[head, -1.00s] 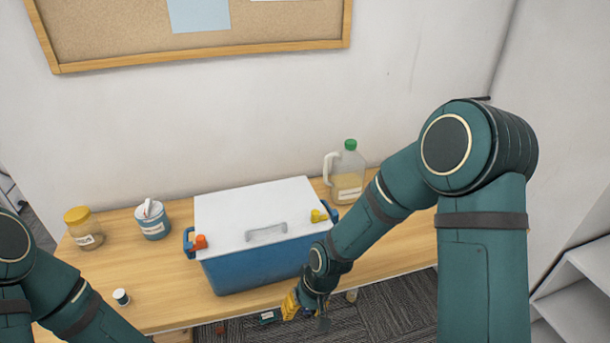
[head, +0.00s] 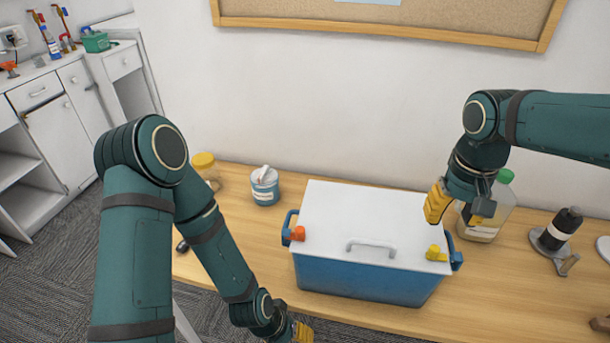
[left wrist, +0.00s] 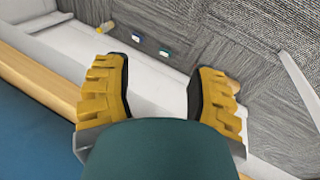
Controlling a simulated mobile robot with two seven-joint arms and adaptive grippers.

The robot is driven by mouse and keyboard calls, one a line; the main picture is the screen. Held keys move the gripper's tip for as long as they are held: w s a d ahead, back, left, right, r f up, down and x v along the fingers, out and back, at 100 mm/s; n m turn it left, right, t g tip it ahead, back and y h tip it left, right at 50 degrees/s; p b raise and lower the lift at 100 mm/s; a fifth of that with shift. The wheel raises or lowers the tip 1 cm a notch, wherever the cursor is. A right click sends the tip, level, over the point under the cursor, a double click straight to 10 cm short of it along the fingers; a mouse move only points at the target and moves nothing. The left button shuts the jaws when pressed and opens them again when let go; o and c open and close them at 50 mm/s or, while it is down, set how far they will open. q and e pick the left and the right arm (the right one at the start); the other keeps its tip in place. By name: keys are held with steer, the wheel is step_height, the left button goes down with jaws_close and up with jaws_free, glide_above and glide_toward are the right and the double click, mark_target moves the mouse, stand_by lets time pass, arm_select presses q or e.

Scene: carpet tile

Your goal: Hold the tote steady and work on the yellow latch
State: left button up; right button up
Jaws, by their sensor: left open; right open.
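The blue tote (head: 365,282) with a white lid stands on the wooden table in the head view. The yellow latch (head: 436,253) is at the lid's right front corner. My right gripper (head: 458,213) is open, above and behind the yellow latch and apart from it, partly in front of a jug. My left gripper (head: 303,334) is open at the bottom edge of the head view, in front of the tote and cut off by the frame. In the left wrist view its yellow fingers (left wrist: 157,92) are spread with nothing between them; the blue tote wall (left wrist: 30,145) is at lower left.
An orange latch (head: 297,233) is at the lid's left. A blue-labelled tub (head: 265,188) and yellow-lidded jar (head: 204,165) stand left of the tote. The green-capped jug (head: 484,232) and a black bottle (head: 560,228) stand right. Small items lie on the carpet (left wrist: 215,35).

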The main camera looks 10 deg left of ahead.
arm_select(q)
step_height(320, 180, up, 7)
steer(key=a+m+g, duration=0.1)
steer(key=m+g, duration=0.2)
steer(key=m, duration=0.4)
arm_select(e)
steer(key=shift+w, duration=0.1)
arm_select(q)
steer(key=m, duration=1.5)
glide_toward(297, 228)
steer(key=x, duration=1.1)
